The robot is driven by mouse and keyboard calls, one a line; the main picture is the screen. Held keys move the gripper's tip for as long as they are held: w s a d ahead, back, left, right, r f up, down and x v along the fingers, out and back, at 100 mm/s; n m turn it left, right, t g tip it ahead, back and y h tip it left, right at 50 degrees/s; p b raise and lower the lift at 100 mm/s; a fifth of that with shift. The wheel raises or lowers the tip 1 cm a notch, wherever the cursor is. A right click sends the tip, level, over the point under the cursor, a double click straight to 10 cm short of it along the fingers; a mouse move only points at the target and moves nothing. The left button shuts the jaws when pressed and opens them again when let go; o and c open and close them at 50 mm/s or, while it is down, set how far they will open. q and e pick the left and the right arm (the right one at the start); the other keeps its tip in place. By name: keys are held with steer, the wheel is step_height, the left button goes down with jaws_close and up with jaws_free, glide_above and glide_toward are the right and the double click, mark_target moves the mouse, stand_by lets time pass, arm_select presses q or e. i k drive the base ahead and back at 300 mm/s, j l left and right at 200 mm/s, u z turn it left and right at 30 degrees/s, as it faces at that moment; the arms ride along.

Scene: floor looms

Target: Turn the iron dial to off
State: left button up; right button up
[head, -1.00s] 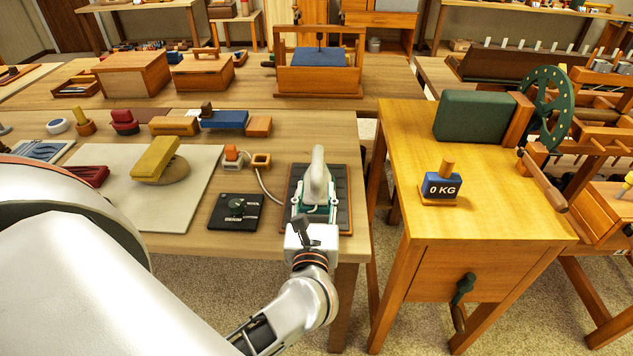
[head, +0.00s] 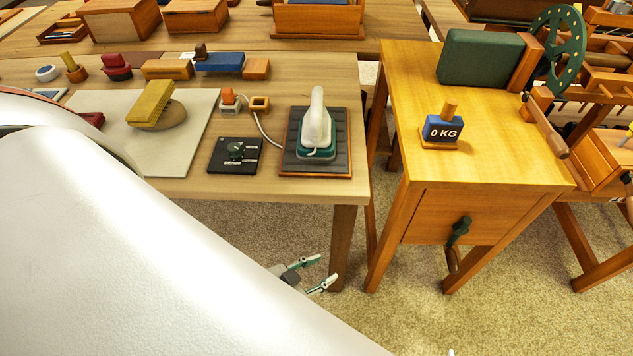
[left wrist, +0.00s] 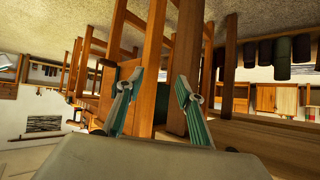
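The iron (head: 316,130), white with a teal base, stands on a dark ribbed pad in a wooden frame (head: 346,150) near the table's front right corner. A black square panel with a dial (head: 235,152) lies to its left; the dial's small markings are too small to read. My left gripper (head: 328,271) is below and in front of the table's front edge, apart from the iron and the dial. Its two teal fingers are spread and empty, as the left wrist view (left wrist: 158,92) also shows. My right gripper is not in view.
A white cord runs beside the iron to an orange-and-white plug (head: 229,98) near a wooden socket block (head: 260,103).

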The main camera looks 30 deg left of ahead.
mark_target(235, 149)
steer(key=j+u, duration=0.1)
steer(key=u, duration=0.7)
steer(key=i+j+u, duration=0.1)
steer(key=u, duration=0.25)
steer(key=j+u, duration=0.1)
steer(key=u, duration=0.3)
